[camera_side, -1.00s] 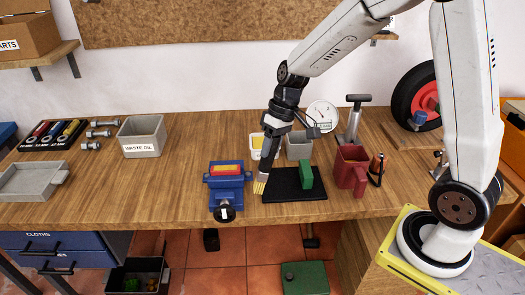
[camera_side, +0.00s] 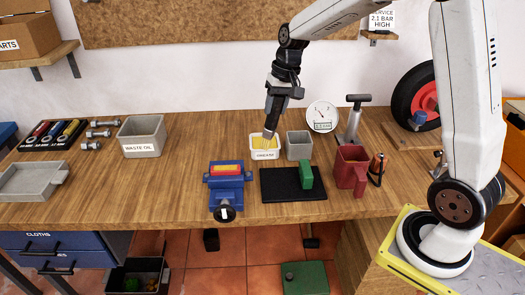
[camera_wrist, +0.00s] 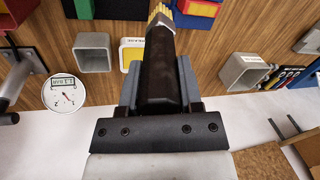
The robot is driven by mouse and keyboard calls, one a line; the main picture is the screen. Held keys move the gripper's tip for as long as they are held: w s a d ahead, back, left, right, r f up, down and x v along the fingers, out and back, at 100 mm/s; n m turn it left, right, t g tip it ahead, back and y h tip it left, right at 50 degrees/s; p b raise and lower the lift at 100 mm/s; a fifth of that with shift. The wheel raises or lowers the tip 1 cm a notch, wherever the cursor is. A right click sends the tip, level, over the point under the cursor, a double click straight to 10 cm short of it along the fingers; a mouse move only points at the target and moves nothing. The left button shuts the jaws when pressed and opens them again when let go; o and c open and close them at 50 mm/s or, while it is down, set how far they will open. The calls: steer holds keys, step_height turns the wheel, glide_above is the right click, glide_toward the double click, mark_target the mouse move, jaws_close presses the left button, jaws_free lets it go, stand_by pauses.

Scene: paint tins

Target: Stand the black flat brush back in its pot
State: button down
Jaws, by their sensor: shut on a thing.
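My gripper (camera_side: 273,105) is shut on the black brush (camera_wrist: 160,70). The brush has a thick black handle, a silver ferrule and yellow bristles, and it points down from the jaws, slightly tilted. In the side view its lower end is in front of or over the white grease tub (camera_side: 264,154), which holds yellow grease; I cannot tell whether they touch. An open, empty-looking grey square pot (camera_side: 299,152) stands just right of the tub. In the wrist view the grey pot (camera_wrist: 77,57) and the tub (camera_wrist: 124,57) are both beyond the jaws, partly hidden for the tub.
A black mat (camera_side: 278,188) with a green block (camera_side: 306,177) lies in front. A blue vice (camera_side: 226,187) is to its left, a red jug (camera_side: 351,170) to its right. A round gauge (camera_side: 322,116) stands behind the pot.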

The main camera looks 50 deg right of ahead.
steer(key=w+d+m+g+h, duration=0.1)
steer(key=w+d+m, duration=0.1)
steer(key=d+m, duration=0.6)
steer(key=w+d+m+h, duration=0.15)
steer(key=d+m, duration=0.25)
steer(key=d, duration=0.7)
steer(key=shift+g+y, duration=0.3)
steer(key=shift+y, duration=0.05)
steer(key=shift+w+f, duration=0.15)
steer(key=shift+f, duration=1.2)
steer(key=shift+w+f, duration=0.15)
steer(key=shift+f, duration=1.2)
steer(key=shift+f, duration=2.5)
steer(key=shift+f, duration=0.1)
steer(key=shift+f, duration=2.2)
steer(key=shift+f, duration=0.15)
